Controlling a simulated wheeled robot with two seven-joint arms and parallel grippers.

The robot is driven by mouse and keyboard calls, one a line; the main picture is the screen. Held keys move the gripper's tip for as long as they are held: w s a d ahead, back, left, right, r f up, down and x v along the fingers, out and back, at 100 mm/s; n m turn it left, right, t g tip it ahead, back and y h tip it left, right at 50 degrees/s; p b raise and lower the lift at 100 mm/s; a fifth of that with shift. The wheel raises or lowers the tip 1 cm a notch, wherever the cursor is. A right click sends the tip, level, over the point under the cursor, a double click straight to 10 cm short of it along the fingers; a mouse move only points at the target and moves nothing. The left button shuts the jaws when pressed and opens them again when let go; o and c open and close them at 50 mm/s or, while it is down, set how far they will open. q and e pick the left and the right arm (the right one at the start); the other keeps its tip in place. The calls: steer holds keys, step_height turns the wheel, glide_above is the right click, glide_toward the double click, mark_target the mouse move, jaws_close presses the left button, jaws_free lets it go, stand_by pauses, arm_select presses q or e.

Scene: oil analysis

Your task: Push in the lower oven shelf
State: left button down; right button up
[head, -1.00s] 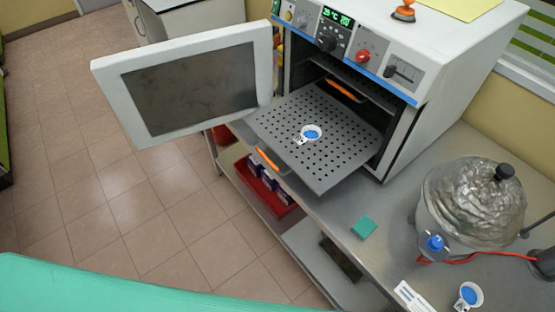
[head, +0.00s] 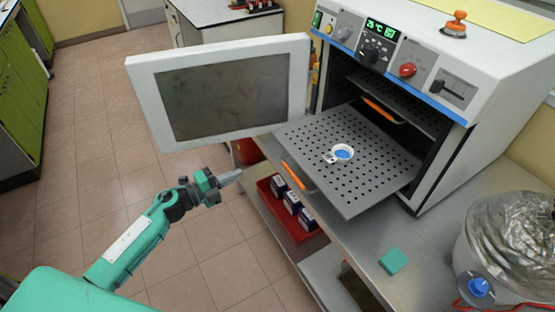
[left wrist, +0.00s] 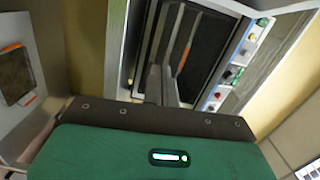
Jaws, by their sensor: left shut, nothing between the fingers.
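The lower oven shelf (head: 370,182) is a grey perforated plate, pulled well out of the open oven (head: 470,150). An orange handle (head: 299,177) is at its front edge. A small white dish with blue contents (head: 342,153) sits on it. My left gripper (head: 232,176) is shut and empty, left of the shelf's front edge and apart from it. In the left wrist view the closed fingers (left wrist: 161,86) point toward the oven opening (left wrist: 190,45). My right gripper is not in view.
The oven door (head: 225,95) stands open to the left, above and beyond my left gripper. An upper shelf with an orange handle (head: 384,112) is inside. A red tray (head: 288,218) is below the bench. A teal block (head: 393,261) and a foil-covered vessel (head: 508,240) are at right.

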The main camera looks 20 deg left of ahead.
arm_select(q)
step_height(320, 180, up, 2)
steer(key=d+r+m+h, duration=0.1)
steer(key=m, duration=0.1)
steer(key=p, duration=0.4)
glide_toward(287, 151)
steer(key=shift+g, duration=0.3)
steer(key=x, duration=0.5)
steer(key=shift+w+r, duration=0.2)
steer(key=shift+w, duration=0.25)
steer(key=shift+w+d+f, duration=0.1)
steer(key=shift+w+d, duration=0.3)
steer(key=shift+d, duration=0.05)
